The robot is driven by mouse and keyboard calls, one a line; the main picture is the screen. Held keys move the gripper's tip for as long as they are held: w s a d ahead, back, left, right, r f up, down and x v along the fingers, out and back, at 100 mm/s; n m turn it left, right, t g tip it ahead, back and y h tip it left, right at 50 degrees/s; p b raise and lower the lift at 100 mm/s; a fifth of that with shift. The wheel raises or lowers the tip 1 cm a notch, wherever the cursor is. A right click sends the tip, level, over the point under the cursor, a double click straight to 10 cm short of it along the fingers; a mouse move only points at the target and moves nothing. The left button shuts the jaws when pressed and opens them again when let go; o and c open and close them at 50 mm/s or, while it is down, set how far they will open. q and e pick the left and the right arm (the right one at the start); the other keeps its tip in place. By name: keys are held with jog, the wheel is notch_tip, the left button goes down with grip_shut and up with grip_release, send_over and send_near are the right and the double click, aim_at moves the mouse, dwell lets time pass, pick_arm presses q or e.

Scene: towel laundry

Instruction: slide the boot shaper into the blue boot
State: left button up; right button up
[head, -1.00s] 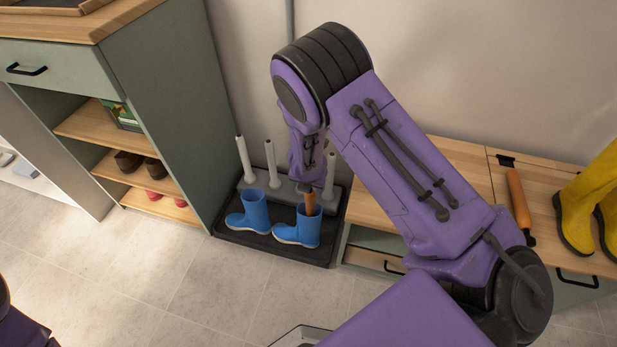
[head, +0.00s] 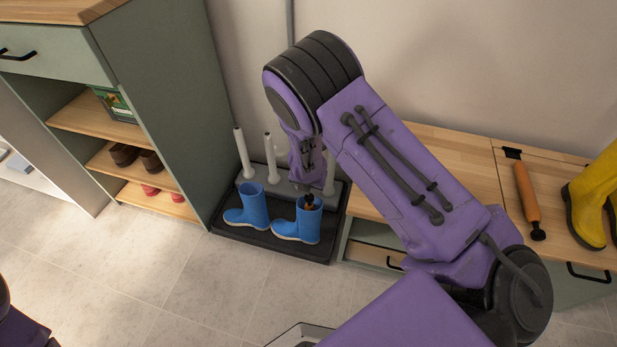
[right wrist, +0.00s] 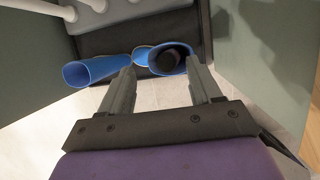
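Two blue boots stand upright on a black tray (head: 235,238). The boot on the right (head: 298,227) has a boot shaper (head: 309,202) inside its shaft. Only the shaper's dark knob end and a little orange show at the opening; the rest is hidden in the boot. In the right wrist view the dark knob (right wrist: 168,58) sits within the boot's rim. My right gripper (right wrist: 164,76) is open, with its fingers apart and nothing between them. In the head view it is just above the shaper. The other blue boot (head: 247,208) is empty-looking. My left gripper is out of view.
White upright posts (head: 243,152) rise behind the boots. A green shelf unit (head: 175,110) stands at left. A wooden bench (head: 450,160) at right holds another orange shaper (head: 527,195) and yellow boots (head: 588,205). The floor in front is clear.

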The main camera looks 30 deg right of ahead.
jog(key=p+v, duration=0.5)
jog(key=v, duration=0.5)
jog(key=shift+r, duration=0.25)
jog(key=shift+a, duration=0.15)
jog(key=s+a+f+m+y, duration=0.25)
jog(key=s+f+m, duration=0.35)
jog(key=s+m, duration=0.35)
jog(key=s+a+f+m+y, duration=0.25)
jog(key=s+f+m, duration=0.45)
jog(key=m, duration=0.4)
jog(key=s+d+m+h, duration=0.6)
jog(key=s+m, duration=0.4)
jog(key=m, duration=0.2)
notch_tip(320, 180, up, 18)
jog(key=p, duration=1.7)
jog(key=shift+d, duration=0.2)
